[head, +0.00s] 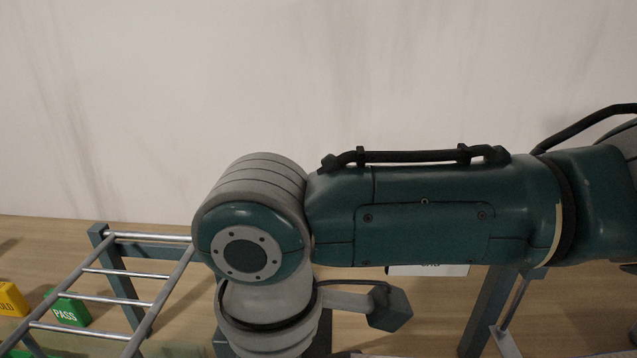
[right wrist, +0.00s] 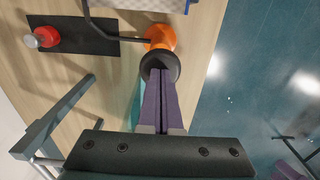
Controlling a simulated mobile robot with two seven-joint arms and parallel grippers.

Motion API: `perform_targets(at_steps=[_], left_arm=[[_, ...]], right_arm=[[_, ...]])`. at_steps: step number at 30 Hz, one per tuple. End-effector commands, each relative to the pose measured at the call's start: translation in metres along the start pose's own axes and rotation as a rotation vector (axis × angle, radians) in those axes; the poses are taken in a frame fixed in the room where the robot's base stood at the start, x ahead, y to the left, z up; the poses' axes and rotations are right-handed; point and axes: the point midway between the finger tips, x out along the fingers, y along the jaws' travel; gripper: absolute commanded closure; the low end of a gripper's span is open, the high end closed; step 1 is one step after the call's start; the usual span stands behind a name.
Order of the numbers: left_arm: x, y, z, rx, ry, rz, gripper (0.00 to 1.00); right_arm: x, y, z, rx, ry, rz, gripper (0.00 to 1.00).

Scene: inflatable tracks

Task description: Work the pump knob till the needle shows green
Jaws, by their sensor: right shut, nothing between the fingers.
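In the right wrist view, a round black knob (right wrist: 157,58) sits at the near end of an orange body (right wrist: 160,36), which looks like the pump. My right gripper (right wrist: 161,74) is shut with nothing between its purple fingers. Its tips overlap the knob's near side in the picture; I cannot tell whether they touch it. In the head view my right arm covers the middle and right, and hides its gripper, the pump and the knob. No gauge needle shows in either view. My left gripper is not in view.
A metal-railed rack (head: 117,270) stands at the left of the wooden table, beside a green PASS block (head: 68,309) and a yellow block (head: 11,299). In the right wrist view, a red round part (right wrist: 46,38) sits on a black plate (right wrist: 85,36). The table edge lies right of the knob.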

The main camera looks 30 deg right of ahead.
Motion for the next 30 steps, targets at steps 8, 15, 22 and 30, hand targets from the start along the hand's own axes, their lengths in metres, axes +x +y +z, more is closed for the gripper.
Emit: perform_targets(at_steps=[8, 15, 22, 30], left_arm=[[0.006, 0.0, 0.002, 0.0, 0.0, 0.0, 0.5], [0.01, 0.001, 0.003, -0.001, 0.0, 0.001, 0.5], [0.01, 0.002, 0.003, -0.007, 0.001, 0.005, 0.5], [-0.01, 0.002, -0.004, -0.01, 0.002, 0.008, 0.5]], right_arm=[[0.01, -0.001, 0.0, 0.0, 0.0, -0.001, 1.0], [0.017, -0.001, 0.0, 0.0, 0.0, -0.001, 1.0], [0.019, -0.001, 0.0, 0.0, 0.0, -0.001, 1.0], [0.001, -0.001, 0.0, -0.001, 0.0, -0.001, 1.0]])
